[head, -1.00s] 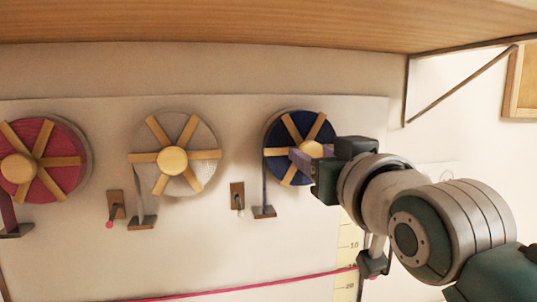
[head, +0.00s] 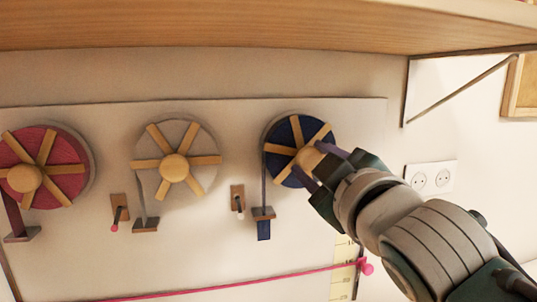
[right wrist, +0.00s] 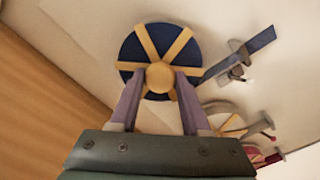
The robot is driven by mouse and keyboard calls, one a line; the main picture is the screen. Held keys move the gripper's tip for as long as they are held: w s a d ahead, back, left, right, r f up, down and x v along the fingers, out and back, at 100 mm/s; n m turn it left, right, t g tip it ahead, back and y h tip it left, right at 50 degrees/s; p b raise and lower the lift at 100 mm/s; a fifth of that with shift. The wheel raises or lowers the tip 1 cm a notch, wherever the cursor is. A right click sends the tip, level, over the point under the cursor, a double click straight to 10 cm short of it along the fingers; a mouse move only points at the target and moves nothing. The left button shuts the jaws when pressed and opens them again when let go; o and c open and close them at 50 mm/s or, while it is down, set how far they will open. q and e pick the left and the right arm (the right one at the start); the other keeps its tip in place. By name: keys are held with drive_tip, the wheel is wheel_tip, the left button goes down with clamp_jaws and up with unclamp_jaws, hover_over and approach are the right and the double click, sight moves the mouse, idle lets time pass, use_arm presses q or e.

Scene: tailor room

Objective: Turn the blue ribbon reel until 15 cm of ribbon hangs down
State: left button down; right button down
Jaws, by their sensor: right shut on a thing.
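The blue ribbon reel (head: 284,135) is mounted on the white board at the right of three reels, with wooden spokes and a round wooden hub (head: 307,158). Its blue ribbon runs down through a small wooden guide (head: 264,213), and a short blue end (head: 264,231) hangs below it. My right gripper (head: 322,168) is at the reel's lower right, shut on the hub. In the right wrist view the two fingers (right wrist: 160,82) lie on either side of the hub, and the ribbon end (right wrist: 259,40) sticks out past the guide. My left gripper is not in view.
A white reel (head: 186,137) and a pink reel (head: 58,146) hang to the left. Small wooden peg holders (head: 237,195) stick out between the reels. A pink cord (head: 230,286) crosses below, ending by a yellow scale (head: 345,268). A wooden shelf (head: 250,25) overhangs the board.

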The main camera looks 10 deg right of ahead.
drive_tip(key=n, duration=0.4)
drive_tip(key=shift+n+p, duration=0.3)
drive_tip(key=shift+p, duration=0.1)
drive_tip(key=n+p, duration=0.1)
drive_tip(key=n, duration=0.9)
drive_tip(key=shift+p, duration=0.4)
drive_tip(key=n+p, duration=0.1)
drive_tip(key=n, duration=0.4)
drive_tip(key=shift+c, duration=1.9)
unclamp_jaws()
